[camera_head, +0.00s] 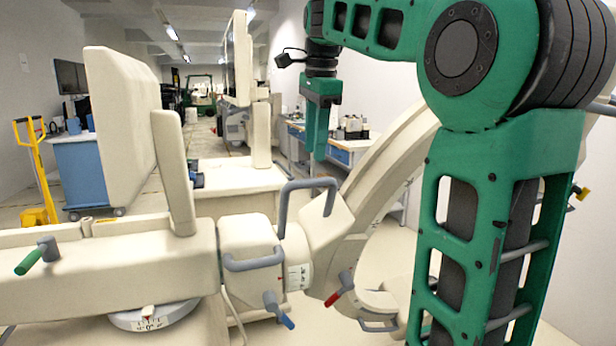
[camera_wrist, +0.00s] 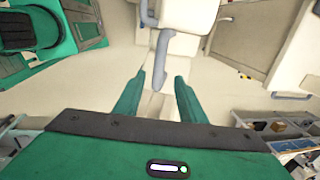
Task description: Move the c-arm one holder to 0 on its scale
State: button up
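The near c-arm's holder (camera_head: 325,217) is a beige block on the curved c-arm (camera_head: 395,160), with a grey U-shaped handle (camera_head: 308,183) on top. A white scale band (camera_head: 298,277) with dark marks sits at the joint to its left; its reading is too small to tell. My gripper (camera_head: 318,155) points down just above the handle. In the wrist view, my gripper (camera_wrist: 158,92) is open, and a grey handle bar (camera_wrist: 161,60) reaches in between its fingers. Contact is not clear.
A second grey handle (camera_head: 253,263), a blue-tipped lever (camera_head: 279,310) and a red-tipped lever (camera_head: 340,290) lie below. Another round scale (camera_head: 150,318) is at lower left. A beige upright panel (camera_head: 123,120) stands left. My arm covers the right side.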

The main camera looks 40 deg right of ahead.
jog(key=shift+f, duration=0.15)
jog(key=shift+w+d+f, duration=0.1)
jog(key=shift+w+f, duration=0.1)
jog(key=shift+f, duration=1)
jog(key=shift+w+d+f, duration=0.1)
jog(key=shift+w+f, duration=0.1)
jog(key=shift+f, duration=1.05)
jog(key=shift+w+f, duration=0.2)
jog(key=shift+f, duration=1)
jog(key=shift+c, duration=0.6)
grip_shut()
